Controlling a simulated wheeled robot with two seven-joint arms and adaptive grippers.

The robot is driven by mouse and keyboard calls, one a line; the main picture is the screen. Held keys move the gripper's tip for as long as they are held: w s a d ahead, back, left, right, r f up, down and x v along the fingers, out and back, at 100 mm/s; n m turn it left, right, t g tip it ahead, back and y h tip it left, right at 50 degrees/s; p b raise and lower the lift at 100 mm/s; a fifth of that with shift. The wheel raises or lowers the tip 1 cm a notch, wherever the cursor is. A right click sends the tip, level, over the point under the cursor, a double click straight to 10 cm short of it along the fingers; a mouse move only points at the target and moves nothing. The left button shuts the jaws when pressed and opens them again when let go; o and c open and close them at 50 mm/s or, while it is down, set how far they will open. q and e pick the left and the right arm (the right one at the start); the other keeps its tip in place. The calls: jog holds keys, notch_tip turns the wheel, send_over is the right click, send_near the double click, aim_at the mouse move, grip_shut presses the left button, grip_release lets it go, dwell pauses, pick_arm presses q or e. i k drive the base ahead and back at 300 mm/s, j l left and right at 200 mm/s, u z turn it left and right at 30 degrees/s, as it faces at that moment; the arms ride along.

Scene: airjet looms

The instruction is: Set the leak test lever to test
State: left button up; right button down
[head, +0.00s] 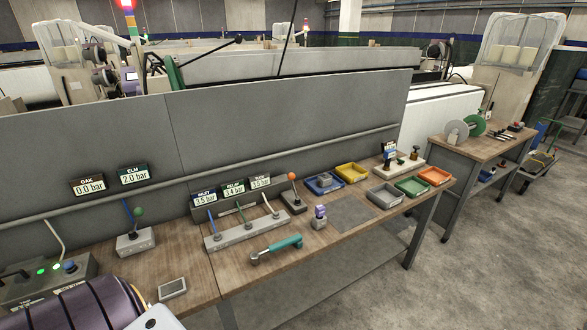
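Two ball-topped levers stand on the workbench. One lever with a green ball (138,212) rises from a light grey block (135,242) at the left, with a blue stem beside it. The other lever has an orange ball (291,177) and stands nearly upright on a dark block (293,204) near the bench's middle. I cannot read any test marking, so I cannot tell which is the leak test lever. Neither of my grippers shows in the head view.
A grey manifold (241,234) with several tubes lies under pressure displays (232,191). A teal-handled tool (282,247) lies in front. Coloured bins (413,186) stand at the right. A control box (45,280) with green lights is at the left. A dark ribbed shape covers the lower left.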

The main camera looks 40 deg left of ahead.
aim_at(291, 176)
jog(key=i+u, duration=0.4)
jog(key=i+l+u, duration=0.2)
jog(key=u, duration=0.2)
jog(key=i+l+u, duration=0.1)
jog(key=u, duration=0.25)
jog(key=i+l+u, duration=0.2)
jog(key=i+u, duration=0.15)
jog(key=i+l+u, duration=0.15)
jog(key=u, duration=0.2)
